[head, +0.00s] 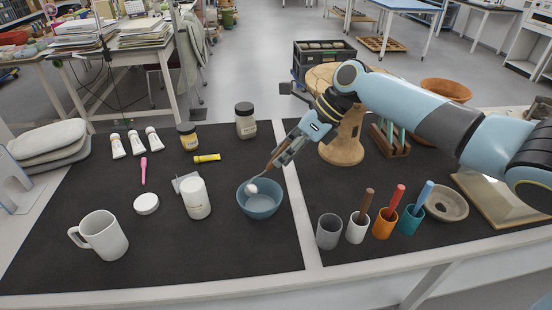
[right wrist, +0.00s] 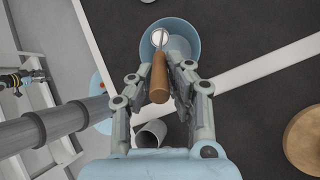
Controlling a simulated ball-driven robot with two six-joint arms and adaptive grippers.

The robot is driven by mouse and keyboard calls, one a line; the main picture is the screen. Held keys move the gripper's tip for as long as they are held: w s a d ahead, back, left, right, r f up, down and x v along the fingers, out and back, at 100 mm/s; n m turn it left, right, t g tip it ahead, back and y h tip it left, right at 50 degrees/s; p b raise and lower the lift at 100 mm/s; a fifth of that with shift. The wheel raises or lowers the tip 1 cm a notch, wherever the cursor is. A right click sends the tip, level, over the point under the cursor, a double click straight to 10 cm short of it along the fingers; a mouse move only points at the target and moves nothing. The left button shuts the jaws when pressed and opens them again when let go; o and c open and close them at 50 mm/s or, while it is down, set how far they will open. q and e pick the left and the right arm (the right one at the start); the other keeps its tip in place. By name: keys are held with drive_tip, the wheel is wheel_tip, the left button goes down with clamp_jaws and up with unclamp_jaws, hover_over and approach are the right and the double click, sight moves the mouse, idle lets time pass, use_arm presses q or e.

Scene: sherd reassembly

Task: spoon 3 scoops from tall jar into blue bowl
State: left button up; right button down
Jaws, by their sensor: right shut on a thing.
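My right gripper (head: 284,153) is shut on the wooden handle of a spoon (head: 253,188). In the right wrist view the handle (right wrist: 158,82) sits between the two fingers (right wrist: 162,76). The spoon's pale head is over the blue bowl (head: 262,206), within its rim; whether it carries anything I cannot tell. My left gripper is not in view.
A white mug (head: 102,236) stands front left. A dark-lidded jar (head: 246,122) and a yellow-labelled jar (head: 188,137) stand behind the bowl. A round wooden stand (head: 341,148) is behind my right gripper.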

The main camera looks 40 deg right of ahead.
drive_tip(key=s+d+f+t+y+b, duration=0.2)
drive_tip(key=d+f+t+y+b, duration=0.2)
drive_tip(key=b, duration=0.5)
drive_tip(key=shift+s+d+f+y, duration=0.3)
drive_tip(key=shift+f+y, duration=0.35)
drive_tip(key=shift+y, duration=0.25)
